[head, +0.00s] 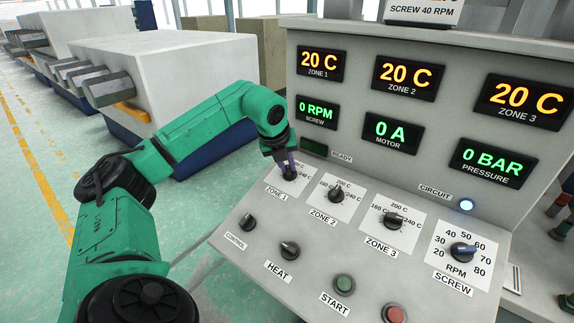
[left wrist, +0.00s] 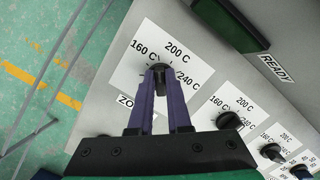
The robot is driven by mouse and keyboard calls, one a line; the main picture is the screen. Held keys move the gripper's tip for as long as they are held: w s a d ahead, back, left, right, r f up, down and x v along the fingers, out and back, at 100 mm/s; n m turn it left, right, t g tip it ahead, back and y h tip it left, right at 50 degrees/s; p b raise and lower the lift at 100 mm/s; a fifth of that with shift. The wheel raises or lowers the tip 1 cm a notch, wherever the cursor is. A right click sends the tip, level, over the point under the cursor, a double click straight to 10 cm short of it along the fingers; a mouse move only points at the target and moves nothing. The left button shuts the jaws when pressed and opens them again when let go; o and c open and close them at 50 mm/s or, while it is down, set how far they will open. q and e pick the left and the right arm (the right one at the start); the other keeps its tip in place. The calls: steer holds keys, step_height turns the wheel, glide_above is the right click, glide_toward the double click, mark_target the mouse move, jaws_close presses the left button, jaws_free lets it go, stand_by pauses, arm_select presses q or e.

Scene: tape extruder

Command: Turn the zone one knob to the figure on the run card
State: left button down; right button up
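The zone one knob (head: 289,174) is a small black knob at the left end of the sloped panel, largely covered by my gripper in the head view. In the left wrist view the knob (left wrist: 160,67) sits on a white plate marked 160 C, 200 C and 240 C. My left gripper (head: 286,166) is over it, its two purple fingers (left wrist: 158,78) closed on the knob's sides. The knob's pointer direction is hidden. The run card (head: 422,11) is cut off at the top; only "SCREW 40 RPM" reads clearly. My right gripper is out of view.
The zone 2 knob (head: 336,194) and zone 3 knob (head: 391,220) stand to the right. The control knob (head: 248,221), heat knob (head: 290,250) and start button (head: 344,284) lie nearer. The zone 1 display (head: 320,63) reads 20 C. The circuit lamp (head: 466,205) is lit.

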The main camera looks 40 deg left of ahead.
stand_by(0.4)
arm_select(q)
steer(key=m, duration=0.3)
steer(key=m+h, duration=0.1)
steer(key=m, duration=0.3)
steer(key=shift+w+d, duration=0.1)
steer(key=m, duration=0.5)
steer(key=shift+d+r+h+p, duration=0.1)
steer(key=shift+h+p, duration=0.2)
steer(key=shift+p, duration=0.1)
steer(key=shift+d+m+p, duration=0.1)
steer(key=shift+m+p, duration=0.3)
steer(key=shift+m, duration=1.6)
steer(key=c, duration=0.9)
jaws_free()
steer(key=shift+o, duration=0.2)
